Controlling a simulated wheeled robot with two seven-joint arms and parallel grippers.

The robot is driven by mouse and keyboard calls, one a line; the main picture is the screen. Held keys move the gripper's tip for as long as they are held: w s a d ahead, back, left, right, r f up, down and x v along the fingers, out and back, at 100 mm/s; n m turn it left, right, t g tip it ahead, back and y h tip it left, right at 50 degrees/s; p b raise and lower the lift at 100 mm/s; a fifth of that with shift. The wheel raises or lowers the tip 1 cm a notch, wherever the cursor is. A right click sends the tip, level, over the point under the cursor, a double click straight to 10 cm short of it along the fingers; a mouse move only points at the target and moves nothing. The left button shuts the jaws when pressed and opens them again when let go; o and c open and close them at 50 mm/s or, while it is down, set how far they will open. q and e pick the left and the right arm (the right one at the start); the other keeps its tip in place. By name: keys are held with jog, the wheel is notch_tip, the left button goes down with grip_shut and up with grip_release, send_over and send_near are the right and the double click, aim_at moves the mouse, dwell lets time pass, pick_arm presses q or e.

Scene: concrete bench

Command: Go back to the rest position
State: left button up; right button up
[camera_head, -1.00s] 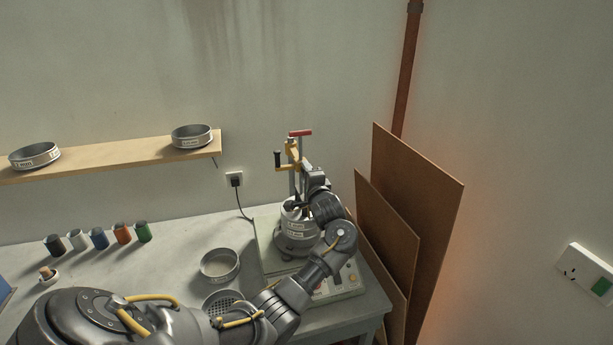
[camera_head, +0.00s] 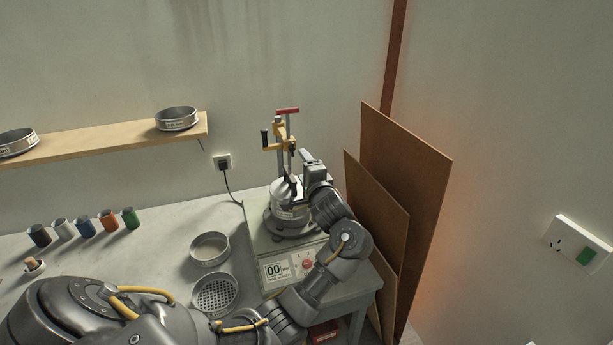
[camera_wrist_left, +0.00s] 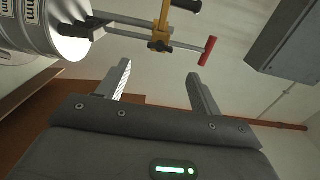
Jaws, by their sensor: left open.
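My left gripper (camera_head: 293,188) is at the right side of the sieve shaker, close to the metal sieve stack (camera_head: 285,212). In the left wrist view its two fingers (camera_wrist_left: 157,72) are apart with nothing between them. There the labelled sieve stack (camera_wrist_left: 35,28) is at the upper left, beyond the fingers. The shaker's yellow clamp with a black knob and red handle (camera_wrist_left: 208,50) lies past the fingertips; it also shows in the head view (camera_head: 284,135). My left arm crosses the front of the bench. My right gripper is out of view.
The shaker's panel reads 00 (camera_head: 273,271). A sieve pan (camera_head: 210,262) and a perforated sieve (camera_head: 215,310) lie on the bench (camera_head: 165,240). Brown boards (camera_head: 415,185) lean at right. A wall shelf (camera_head: 95,142) holds two sieves.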

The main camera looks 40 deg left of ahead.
pick_arm(q)
jog(key=shift+v, duration=1)
